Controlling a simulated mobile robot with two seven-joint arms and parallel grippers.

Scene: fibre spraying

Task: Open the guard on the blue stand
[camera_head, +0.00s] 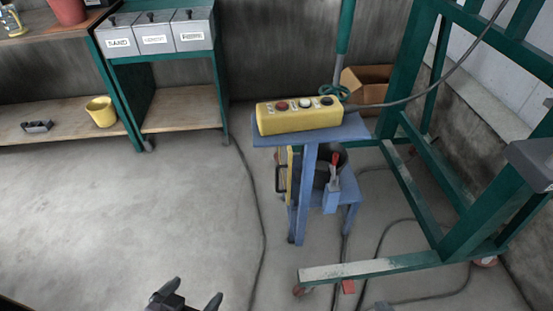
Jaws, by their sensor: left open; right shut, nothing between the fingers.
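The blue stand (308,185) stands right of the middle, with a yellow control box (298,117) on its top. The box carries a red, a white and a black button. A narrow yellow panel with a black handle (280,179) is on the stand's left side; I cannot tell whether it is the guard or how it is hinged. A red-handled part (334,168) sits lower on the stand. My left gripper (190,302) is open and empty at the bottom edge, well short of the stand.
A green frame (408,185) stands close on the right, its low foot (365,269) reaching in front. Cables run over the floor. A cardboard box (368,78) is behind. Labelled grey bins (153,33) and a yellow bucket (101,111) are back left. The left floor is clear.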

